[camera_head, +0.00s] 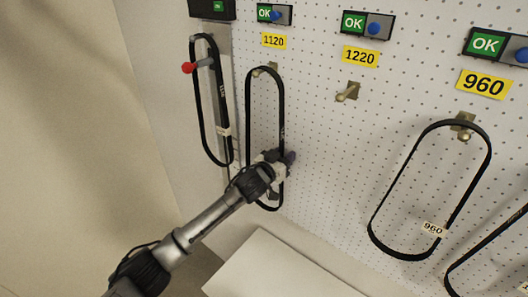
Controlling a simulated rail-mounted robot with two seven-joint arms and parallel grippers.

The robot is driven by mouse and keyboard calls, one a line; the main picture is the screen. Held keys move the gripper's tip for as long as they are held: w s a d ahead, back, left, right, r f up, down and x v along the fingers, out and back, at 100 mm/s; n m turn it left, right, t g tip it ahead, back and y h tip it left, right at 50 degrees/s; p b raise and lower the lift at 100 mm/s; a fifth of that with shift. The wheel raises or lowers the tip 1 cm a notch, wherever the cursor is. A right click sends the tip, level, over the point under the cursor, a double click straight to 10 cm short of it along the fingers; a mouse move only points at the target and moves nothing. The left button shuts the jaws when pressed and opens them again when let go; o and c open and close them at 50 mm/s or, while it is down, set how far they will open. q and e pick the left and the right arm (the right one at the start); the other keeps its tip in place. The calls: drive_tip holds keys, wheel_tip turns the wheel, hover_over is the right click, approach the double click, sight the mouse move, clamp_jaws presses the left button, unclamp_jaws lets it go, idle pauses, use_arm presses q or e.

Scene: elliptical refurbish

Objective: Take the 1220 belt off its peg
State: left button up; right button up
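The yellow 1220 label (360,56) is on the pegboard, and the peg (347,92) below it is bare. A long black belt (248,125) hangs from the peg (265,70) under the 1120 label (274,41). The writing on this belt is too small to read. My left gripper (285,162) is at the lower right side of this belt and overlaps it in the picture. Its fingers are small and dark, so I cannot tell whether they are open or closed on the belt. My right gripper is not in view.
Another black belt (200,112) hangs at left by a red-tipped peg (189,68). A belt tagged 960 (374,212) hangs under the 960 label (484,84). Part of another belt (484,247) shows at the right edge. A pale flat surface (270,270) lies below the board.

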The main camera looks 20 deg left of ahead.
sight(291, 133)
use_arm(q)
drive_tip(key=shift+c, duration=0.4)
clamp_jaws()
drive_tip(key=r+b, duration=0.1)
drive_tip(key=r, duration=0.3)
drive_tip(key=r+b, duration=0.1)
drive_tip(key=r, duration=0.2)
drive_tip(key=shift+s+a+b, duration=0.1)
drive_tip(key=shift+s+b, duration=0.25)
drive_tip(key=shift+s, duration=0.05)
drive_tip(key=b+v, duration=0.4)
drive_tip(key=v, duration=1.5)
drive_tip(key=shift+s, duration=0.1)
